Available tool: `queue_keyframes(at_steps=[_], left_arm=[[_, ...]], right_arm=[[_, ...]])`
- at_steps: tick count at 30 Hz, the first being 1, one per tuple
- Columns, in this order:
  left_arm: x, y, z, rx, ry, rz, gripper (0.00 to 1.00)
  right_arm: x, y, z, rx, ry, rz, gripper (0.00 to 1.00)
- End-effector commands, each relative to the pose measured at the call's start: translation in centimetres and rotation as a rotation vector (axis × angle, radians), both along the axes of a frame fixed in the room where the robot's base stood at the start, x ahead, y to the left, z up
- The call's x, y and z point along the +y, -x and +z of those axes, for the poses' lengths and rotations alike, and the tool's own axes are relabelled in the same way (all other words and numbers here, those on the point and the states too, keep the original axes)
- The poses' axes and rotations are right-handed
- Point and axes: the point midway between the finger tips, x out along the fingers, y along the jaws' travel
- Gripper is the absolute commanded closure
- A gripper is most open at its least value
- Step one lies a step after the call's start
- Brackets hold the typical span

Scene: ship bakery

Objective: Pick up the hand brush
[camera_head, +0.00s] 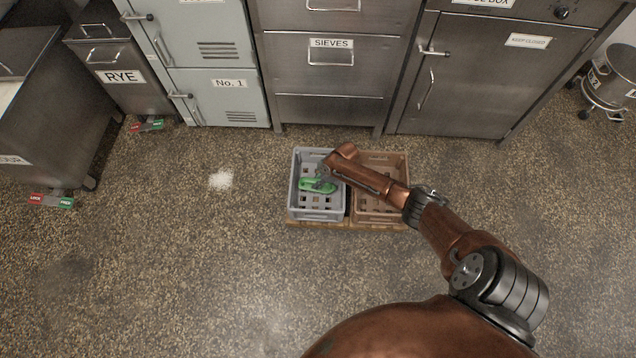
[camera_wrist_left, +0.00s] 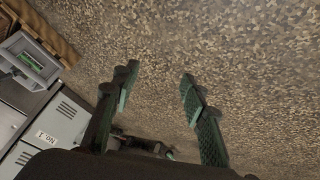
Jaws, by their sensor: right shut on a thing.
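The green hand brush (camera_head: 317,187) is in the grey crate (camera_head: 294,190) on the floor, in the middle of the head view. My right gripper (camera_head: 322,174) reaches down into that crate and is shut on the brush. The arm hides part of the grip, and I cannot tell whether the brush touches the crate bottom. My left gripper (camera_wrist_left: 160,85) shows in the left wrist view, with its two fingers wide apart and nothing between them. The grey crate (camera_wrist_left: 32,60) also shows there at upper left, with the green brush in it.
A brown crate (camera_head: 401,163) stands right beside the grey one, both on a wooden base (camera_head: 318,224). White powder (camera_head: 221,180) lies on the floor at left. Steel cabinets (camera_head: 330,105) line the back, with a rye bin (camera_head: 120,75) at left. The front floor is clear.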

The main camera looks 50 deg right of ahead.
Motion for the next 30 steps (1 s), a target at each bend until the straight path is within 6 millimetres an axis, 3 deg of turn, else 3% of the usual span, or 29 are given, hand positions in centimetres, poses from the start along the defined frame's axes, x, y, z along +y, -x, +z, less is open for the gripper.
queue_keyframes(at_steps=[4,8,18,25,30], left_arm=[[-0.6,-0.1,2.3,0.04,0.019,-0.002,0.6],[0.7,1.6,4.1,0.125,-0.025,-0.027,0.6],[5.3,7.5,10.5,0.397,-0.151,-0.044,0.6],[7.7,11.0,14.1,0.539,-0.211,-0.03,0.6],[7.9,11.0,11.1,0.543,-0.218,-0.032,0.6]], right_arm=[[0.0,-0.3,2.4,-0.007,0.0,0.0,1.0],[0.0,-0.4,5.0,-0.01,0.001,0.0,1.0],[-0.1,-0.3,12.0,-0.01,0.002,0.0,1.0],[0.0,-0.2,15.2,-0.007,0.001,0.0,1.0],[0.0,-0.2,16.3,-0.004,0.0,0.001,1.0]])
